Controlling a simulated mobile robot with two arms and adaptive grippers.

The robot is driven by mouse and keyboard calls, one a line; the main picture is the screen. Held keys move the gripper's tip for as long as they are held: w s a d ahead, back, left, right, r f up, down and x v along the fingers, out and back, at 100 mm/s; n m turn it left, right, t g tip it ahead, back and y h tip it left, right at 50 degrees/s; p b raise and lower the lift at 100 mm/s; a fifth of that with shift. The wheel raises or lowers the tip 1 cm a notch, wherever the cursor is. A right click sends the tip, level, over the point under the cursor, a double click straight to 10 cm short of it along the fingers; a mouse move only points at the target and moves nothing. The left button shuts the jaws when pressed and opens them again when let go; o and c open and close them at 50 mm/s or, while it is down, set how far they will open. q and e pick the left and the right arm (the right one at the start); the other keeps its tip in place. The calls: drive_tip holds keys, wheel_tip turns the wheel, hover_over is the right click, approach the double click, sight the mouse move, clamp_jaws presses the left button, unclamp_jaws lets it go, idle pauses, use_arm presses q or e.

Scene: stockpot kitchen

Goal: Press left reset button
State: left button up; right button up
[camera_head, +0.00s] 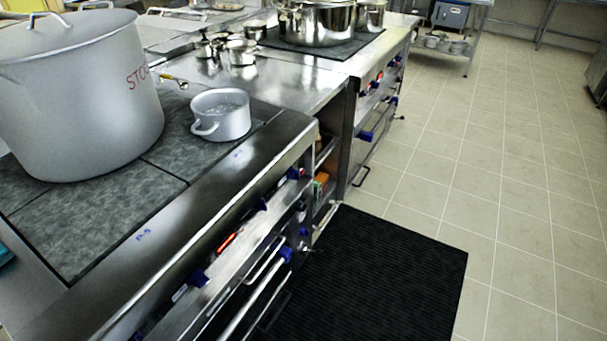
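The near stove's front panel (215,262) runs diagonally through the lower middle, seen from above at a steep slant. Several blue knobs sit on it, one of them low on the panel (197,279). A small red-orange strip (227,242) shows between knobs. Small red marks also show near the blue knobs of the far stove (378,78). I cannot tell which of these small parts is the left reset button; no label is readable. Neither of my grippers is in view.
A large grey stockpot (80,105) and a small pot (221,116) stand on the near stove top. Oven handles (262,290) stick out below the panel. A black mat (375,270) lies in front. The tiled floor (510,170) to the right is clear.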

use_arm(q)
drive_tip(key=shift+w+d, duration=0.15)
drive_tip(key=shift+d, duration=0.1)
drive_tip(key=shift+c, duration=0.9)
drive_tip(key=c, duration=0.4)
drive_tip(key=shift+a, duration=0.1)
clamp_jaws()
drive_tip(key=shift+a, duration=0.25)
